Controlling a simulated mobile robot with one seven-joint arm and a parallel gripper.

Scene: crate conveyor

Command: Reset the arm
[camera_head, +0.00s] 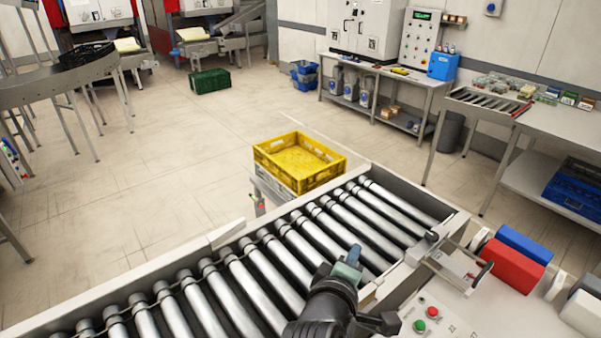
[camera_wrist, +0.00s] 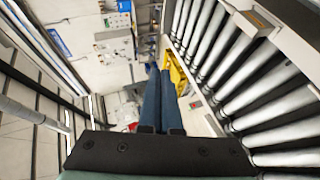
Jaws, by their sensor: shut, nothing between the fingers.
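My gripper (camera_head: 352,258) shows at the bottom centre of the head view, at the end of my dark arm, in front of the roller conveyor (camera_head: 228,242). In the wrist view its two blue fingers (camera_wrist: 160,92) lie together, shut, with nothing between them. The conveyor rollers fill the right side of the wrist view. A yellow crate (camera_head: 262,162) stands beyond the conveyor's far side and looks empty. Part of it shows just right of the fingers in the wrist view (camera_wrist: 180,72), apart from them as far as I can tell.
A control panel with green and red buttons (camera_head: 432,312) is at the lower right, near my arm. Red and blue blocks (camera_head: 516,268) lie beside it. A green crate (camera_head: 210,81) sits on the floor farther back. The floor at left centre is clear.

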